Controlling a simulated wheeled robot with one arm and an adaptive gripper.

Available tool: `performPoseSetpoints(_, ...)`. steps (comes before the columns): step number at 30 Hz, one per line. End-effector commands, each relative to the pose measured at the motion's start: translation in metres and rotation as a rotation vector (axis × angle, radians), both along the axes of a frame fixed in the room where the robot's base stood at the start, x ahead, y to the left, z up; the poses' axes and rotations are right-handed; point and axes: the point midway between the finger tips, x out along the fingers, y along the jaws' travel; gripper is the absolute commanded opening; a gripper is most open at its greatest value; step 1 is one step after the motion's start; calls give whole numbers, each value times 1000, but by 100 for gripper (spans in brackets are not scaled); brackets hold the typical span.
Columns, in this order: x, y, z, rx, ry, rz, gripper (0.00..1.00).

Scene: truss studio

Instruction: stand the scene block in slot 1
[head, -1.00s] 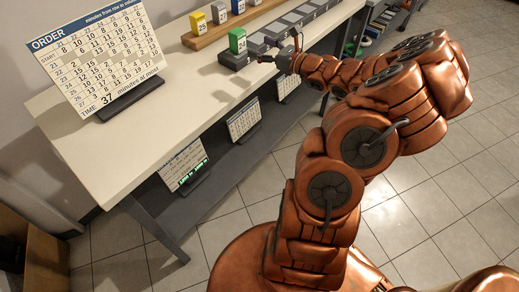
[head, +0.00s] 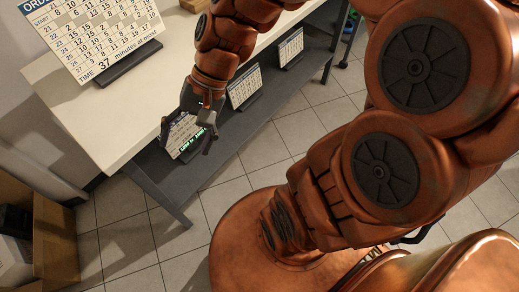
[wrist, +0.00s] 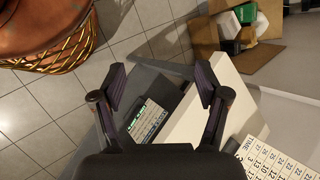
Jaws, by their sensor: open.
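My gripper (head: 188,138) is open and empty. In the head view it hangs in front of the table's front edge, over the lower shelf. In the wrist view its two fingers (wrist: 162,82) stand apart with nothing between them. No scene block and no slot row shows in the current views; the arm and the frame edge cut off the far part of the table. The order board (head: 95,35) stands on the white table (head: 90,110), and a corner of it also shows in the wrist view (wrist: 275,162).
Several small cards stand on the grey lower shelf (head: 215,165); a lit one (head: 183,137) is beside my gripper. A cardboard box (head: 55,240) with things in it stands on the floor at left. It also shows in the wrist view (wrist: 262,58). Tiled floor (head: 130,245) is clear in front.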

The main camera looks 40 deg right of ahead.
Motion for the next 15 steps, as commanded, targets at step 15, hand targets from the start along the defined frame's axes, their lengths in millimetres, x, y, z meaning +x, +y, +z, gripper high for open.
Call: performPoseSetpoints(15,-104,-94,-13,-540,-95,494,74)
